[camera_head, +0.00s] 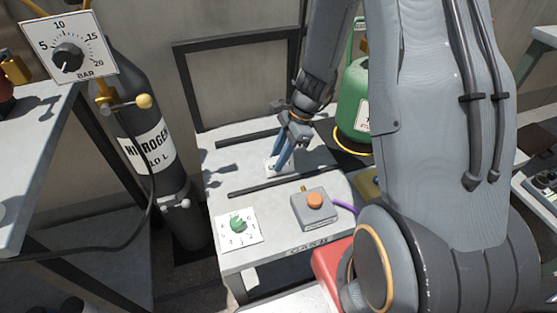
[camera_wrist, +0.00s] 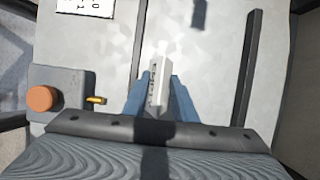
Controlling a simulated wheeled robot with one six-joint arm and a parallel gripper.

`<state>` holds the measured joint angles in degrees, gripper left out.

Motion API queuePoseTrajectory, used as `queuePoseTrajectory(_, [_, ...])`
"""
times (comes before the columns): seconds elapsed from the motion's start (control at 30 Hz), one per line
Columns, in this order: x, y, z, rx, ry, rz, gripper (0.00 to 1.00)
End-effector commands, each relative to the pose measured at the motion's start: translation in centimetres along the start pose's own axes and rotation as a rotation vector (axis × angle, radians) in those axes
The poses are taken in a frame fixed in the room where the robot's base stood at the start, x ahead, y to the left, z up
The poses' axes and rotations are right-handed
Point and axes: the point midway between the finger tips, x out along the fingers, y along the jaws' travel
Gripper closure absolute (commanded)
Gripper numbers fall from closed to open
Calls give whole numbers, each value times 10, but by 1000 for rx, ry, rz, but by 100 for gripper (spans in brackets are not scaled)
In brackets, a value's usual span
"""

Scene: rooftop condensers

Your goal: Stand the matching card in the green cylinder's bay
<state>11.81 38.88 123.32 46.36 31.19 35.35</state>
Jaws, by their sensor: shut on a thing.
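My gripper (camera_head: 279,163) is over the grey bench, shut on a small white printed piece (camera_head: 270,164), which looks like a card seen partly edge-on. In the wrist view the white piece (camera_wrist: 159,85) stands between the blue fingers (camera_wrist: 158,98), with dark print on its left side. I cannot tell whether it touches the bench top.
The bench (camera_head: 222,184) carries dark rails (camera_head: 268,184) and a grey box with an orange button (camera_head: 314,203). A white dial plate with a green knob (camera_head: 239,226) lies at its front left. A dark nitrogen cylinder (camera_head: 150,150) and a pressure gauge (camera_head: 68,48) stand left.

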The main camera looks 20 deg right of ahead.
Motion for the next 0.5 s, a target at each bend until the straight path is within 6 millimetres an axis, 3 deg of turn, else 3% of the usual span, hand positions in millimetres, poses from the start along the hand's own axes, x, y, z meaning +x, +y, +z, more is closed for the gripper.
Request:
queuePoseTrajectory(0.07, [8, 0, -4, 1, 0, 1, 97])
queuePoseTrajectory(0.37, [9, 0, -4, 0, 1, 0, 97])
queuePoseTrajectory(0.4, [9, 0, -4, 0, 1, -1, 70])
queuePoseTrajectory(0.5, [8, 0, -4, 0, 1, 0, 55])
